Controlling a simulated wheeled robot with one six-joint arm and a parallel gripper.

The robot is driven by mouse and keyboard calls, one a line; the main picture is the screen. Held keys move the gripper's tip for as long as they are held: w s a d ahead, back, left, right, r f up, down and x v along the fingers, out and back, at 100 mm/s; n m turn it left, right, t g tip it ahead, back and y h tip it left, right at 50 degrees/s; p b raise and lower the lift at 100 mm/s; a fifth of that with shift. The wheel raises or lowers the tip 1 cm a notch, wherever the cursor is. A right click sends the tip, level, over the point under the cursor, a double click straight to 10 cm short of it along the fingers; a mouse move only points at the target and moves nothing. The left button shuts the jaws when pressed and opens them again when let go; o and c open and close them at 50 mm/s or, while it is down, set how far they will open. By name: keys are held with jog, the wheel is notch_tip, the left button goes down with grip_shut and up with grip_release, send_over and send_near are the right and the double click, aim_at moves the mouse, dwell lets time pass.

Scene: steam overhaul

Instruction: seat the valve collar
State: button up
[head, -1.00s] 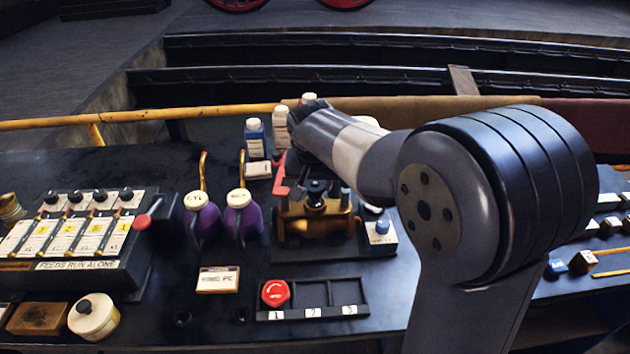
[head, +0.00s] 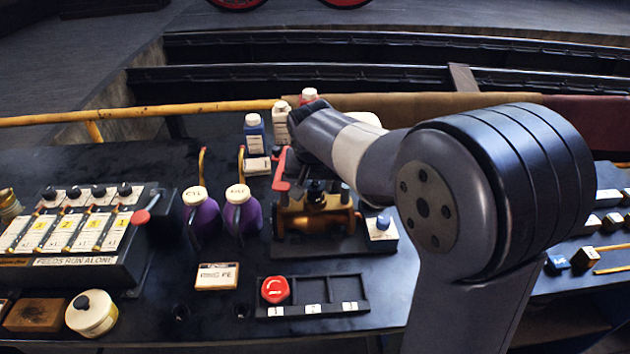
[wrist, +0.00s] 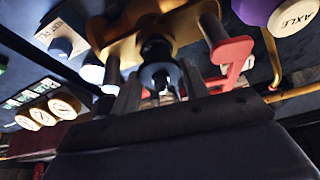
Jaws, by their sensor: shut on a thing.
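A brass valve body (head: 315,222) stands on a dark base at the middle of the bench, with a red lever (head: 282,172) at its left. The brass body also fills the top of the wrist view (wrist: 120,45), with the red lever (wrist: 232,58) to the right. My gripper (wrist: 160,90) is close against the valve, its two grey fingers shut on a dark round piece (wrist: 154,72), seemingly the valve collar. That piece lines up with the brass body; whether it is fully down on it I cannot tell. In the head view my arm hides most of the gripper.
Two purple jugs (head: 240,215) stand left of the valve. A white block with a blue knob (head: 380,228) is close at its right. A tray with a red knob (head: 275,290) lies in front. Small bottles (head: 254,130) stand behind. A feed box (head: 75,235) is at the left.

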jog(key=shift+f, duration=0.3)
dwell(0.4)
jog(key=o, duration=1.5)
jog(key=shift+w+r+p, duration=0.1)
jog(key=shift+r+p, duration=1.2)
jog(key=shift+r, duration=0.7)
notch_tip(320, 180, up, 7)
jog(key=p, duration=0.5)
jog(key=shift+f, duration=0.2)
